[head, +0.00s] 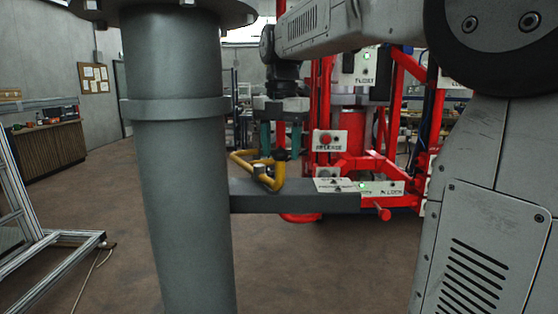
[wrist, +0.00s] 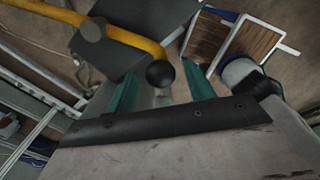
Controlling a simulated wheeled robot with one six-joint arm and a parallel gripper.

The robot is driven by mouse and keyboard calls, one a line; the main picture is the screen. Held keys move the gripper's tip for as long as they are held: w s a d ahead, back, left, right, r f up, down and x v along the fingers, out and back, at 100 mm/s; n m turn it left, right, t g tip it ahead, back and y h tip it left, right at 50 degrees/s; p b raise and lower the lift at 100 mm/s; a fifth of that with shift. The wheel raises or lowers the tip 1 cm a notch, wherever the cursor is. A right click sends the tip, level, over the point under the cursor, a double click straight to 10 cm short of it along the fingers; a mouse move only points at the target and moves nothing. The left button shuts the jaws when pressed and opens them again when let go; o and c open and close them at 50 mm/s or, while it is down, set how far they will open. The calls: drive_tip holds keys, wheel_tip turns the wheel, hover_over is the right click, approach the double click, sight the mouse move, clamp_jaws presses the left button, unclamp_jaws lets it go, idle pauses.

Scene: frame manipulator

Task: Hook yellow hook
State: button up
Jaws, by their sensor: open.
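The yellow hook (head: 243,163) is a bent yellow bar above a dark grey beam (head: 290,202). A black ball knob (head: 281,155) sits at its upper right end. In the wrist view the yellow bar (wrist: 128,38) runs from the upper left to the black knob (wrist: 160,74). My gripper (head: 282,156) points down over the knob, its teal fingers spread. In the wrist view the knob shows between the open fingertips of my gripper (wrist: 158,71), with a gap on both sides. I cannot tell how deep it lies between them.
A thick grey column (head: 180,170) stands at the left, joined to the beam. A red frame (head: 350,165) with labelled switch plates (head: 330,140) stands behind, right of my gripper. An aluminium frame (head: 35,240) is at the far left. Brown floor (head: 320,270) is open below the beam.

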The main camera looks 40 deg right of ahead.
sight(281, 160)
drive_tip(key=shift+f, duration=1.8)
drive_tip(key=shift+c, duration=0.3)
clamp_jaws()
